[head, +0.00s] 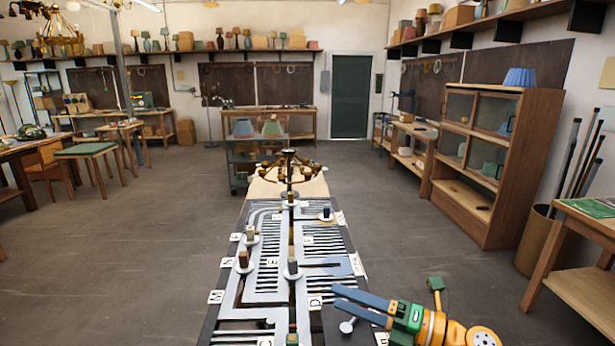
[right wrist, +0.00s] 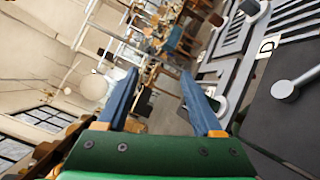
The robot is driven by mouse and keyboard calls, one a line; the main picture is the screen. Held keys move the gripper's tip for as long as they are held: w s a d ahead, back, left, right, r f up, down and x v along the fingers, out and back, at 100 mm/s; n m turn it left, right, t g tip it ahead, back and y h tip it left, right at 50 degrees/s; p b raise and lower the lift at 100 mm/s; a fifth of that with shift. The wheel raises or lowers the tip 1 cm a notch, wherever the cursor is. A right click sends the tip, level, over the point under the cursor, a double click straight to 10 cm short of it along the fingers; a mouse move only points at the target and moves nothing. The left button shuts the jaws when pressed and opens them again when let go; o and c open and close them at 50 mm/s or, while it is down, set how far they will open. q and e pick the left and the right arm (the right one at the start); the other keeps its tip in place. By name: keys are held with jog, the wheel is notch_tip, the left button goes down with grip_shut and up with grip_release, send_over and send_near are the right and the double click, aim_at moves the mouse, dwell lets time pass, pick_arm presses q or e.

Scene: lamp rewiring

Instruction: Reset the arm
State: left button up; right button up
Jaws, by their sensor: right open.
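My right gripper (head: 334,298) is open and empty in the head view, at the lower right beside the near right end of the long bench. Its blue fingers point left over the dark bench edge. In the right wrist view its two blue fingers (right wrist: 160,78) stand wide apart with nothing between them. My left gripper is not in view. The long bench board (head: 248,288) has grey and black striped tracks. A silver round-headed lever (head: 347,326) lies just below the fingers; it also shows in the right wrist view (right wrist: 285,90).
A brass several-armed lamp (head: 288,168) stands at the bench's far end. Small posts on white discs (head: 243,262) and letter cards (head: 216,297) dot the board. A wooden cabinet (head: 496,165) and a side table (head: 585,225) stand right. Open floor (head: 150,240) lies left.

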jog(key=w+d+r+m+t+h, duration=0.8)
jog(key=d+m+t, duration=0.4)
jog(key=m, duration=0.4)
jog(key=w+d+f+m+h, duration=0.35)
jog(key=d+m+h, duration=0.45)
jog(key=m, duration=0.6)
jog(key=s+a+f+m+g+h+b, duration=0.1)
jog(key=s+f+g, duration=0.2)
jog(key=f, duration=1.1)
jog(key=s+a+f+m+g+b, duration=0.1)
jog(key=s+f+g, duration=0.25)
jog(key=f, duration=0.95)
jog(key=s+a+f+g+b, duration=0.1)
jog(key=s+f+g, duration=0.2)
jog(key=s+f, duration=0.55)
jog(key=s+a+f+g+b, duration=0.15)
jog(key=s+f, duration=0.45)
jog(key=f, duration=0.6)
jog(key=s+a+f+g+b, duration=0.1)
jog(key=s+f+g, duration=0.3)
jog(key=s, duration=1.1)
jog(key=s+a+f+g+b, duration=0.1)
jog(key=s+a+f+g, duration=0.2)
jog(key=s+f, duration=0.7)
jog(key=s+g, duration=0.1)
jog(key=s, duration=0.5)
jog(key=shift+m+y, duration=0.3)
